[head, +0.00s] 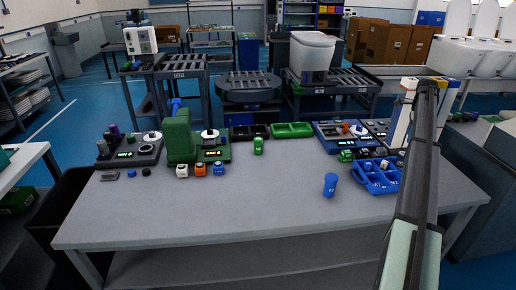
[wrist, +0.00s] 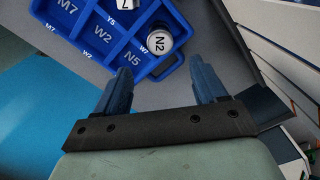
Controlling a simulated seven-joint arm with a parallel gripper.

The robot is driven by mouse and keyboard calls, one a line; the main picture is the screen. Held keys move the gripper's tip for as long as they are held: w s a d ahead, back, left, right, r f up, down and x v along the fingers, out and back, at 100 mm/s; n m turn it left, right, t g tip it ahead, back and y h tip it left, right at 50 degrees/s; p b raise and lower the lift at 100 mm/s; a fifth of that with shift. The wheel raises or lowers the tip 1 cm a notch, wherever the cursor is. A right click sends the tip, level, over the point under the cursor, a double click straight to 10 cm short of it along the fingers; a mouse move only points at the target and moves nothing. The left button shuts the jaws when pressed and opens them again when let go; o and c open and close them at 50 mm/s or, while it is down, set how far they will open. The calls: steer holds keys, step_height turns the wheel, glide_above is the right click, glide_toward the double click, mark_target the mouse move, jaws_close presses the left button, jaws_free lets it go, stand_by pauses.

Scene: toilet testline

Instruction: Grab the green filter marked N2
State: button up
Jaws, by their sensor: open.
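In the wrist view a short round piece with a pale top marked N2 (wrist: 158,42) sits at the edge of the blue tray (wrist: 103,32). It looks white and grey there, and I see no green on it. My gripper (wrist: 159,82) is open and empty, with the N2 piece ahead of the gap between its fingers and apart from them. In the head view a green cylinder (head: 258,145) stands on the table; its mark is too small to read. I cannot make out my fingers in the head view.
The blue tray's labels include M7, W2 and N5. In the head view the tray (head: 366,182) is on the table's right side, near a blue cylinder (head: 330,185). The table's front (head: 230,215) is clear.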

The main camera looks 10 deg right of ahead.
steer(key=shift+o, duration=0.4)
steer(key=n, duration=0.8)
glide_above(258, 139)
steer(key=f, duration=0.8)
steer(key=shift+a+f, duration=0.2)
steer(key=shift+a, duration=0.1)
steer(key=shift+d+f, duration=0.2)
steer(key=shift+f, duration=1.1)
steer(key=shift+d+f, duration=0.15)
steer(key=shift+f, duration=1.15)
steer(key=c, duration=1.2)
